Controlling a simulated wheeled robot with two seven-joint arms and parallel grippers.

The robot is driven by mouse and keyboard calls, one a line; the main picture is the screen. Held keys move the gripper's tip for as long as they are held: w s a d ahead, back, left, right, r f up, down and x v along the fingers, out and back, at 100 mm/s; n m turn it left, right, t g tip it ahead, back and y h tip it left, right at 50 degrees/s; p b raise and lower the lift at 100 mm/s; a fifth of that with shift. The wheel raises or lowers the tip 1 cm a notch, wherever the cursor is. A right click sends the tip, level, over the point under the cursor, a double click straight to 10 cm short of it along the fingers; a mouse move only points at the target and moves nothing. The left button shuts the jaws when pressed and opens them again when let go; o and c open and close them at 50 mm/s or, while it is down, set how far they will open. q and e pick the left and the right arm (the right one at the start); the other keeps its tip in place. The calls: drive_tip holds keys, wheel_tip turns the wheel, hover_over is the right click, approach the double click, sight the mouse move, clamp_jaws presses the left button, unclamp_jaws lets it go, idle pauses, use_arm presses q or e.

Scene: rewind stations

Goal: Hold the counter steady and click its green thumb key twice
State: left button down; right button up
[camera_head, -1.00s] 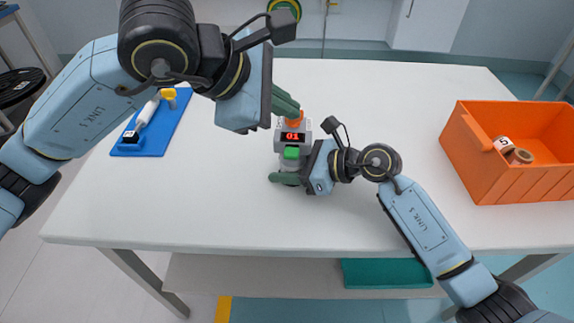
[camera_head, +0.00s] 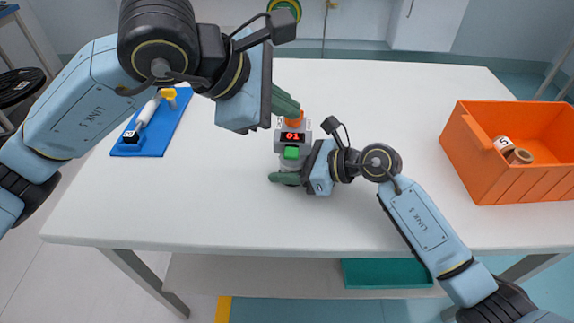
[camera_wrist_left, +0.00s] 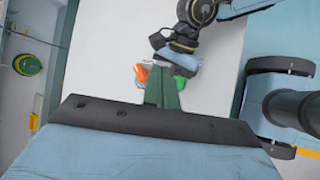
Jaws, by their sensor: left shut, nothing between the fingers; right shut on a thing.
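The counter (camera_head: 291,148) stands on the white table, a grey device with a red display reading 01. Its green thumb key (camera_head: 291,153) faces the front, and an orange part (camera_head: 295,119) shows on its top. My right gripper (camera_head: 284,178) is shut on the counter low on its body, below the key. My left gripper (camera_head: 298,112) is shut and empty, its green fingertips just above and behind the display by the orange part; I cannot tell whether they touch it. In the left wrist view the left fingers (camera_wrist_left: 162,88) cover most of the counter.
A blue board (camera_head: 157,140) with a white-handled tool lies at the left of the white table (camera_head: 400,95). An orange bin (camera_head: 500,180) with rolls in it stands at the right. A teal tray (camera_head: 388,273) sits on the shelf below. The table's back right is clear.

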sight(298, 148)
use_arm(q)
drive_tip(key=shift+f, duration=3.05)
drive_tip(key=shift+f, duration=0.1)
idle(0.4)
drive_tip(key=shift+f, duration=0.55)
idle(0.3)
drive_tip(key=shift+r, duration=0.65)
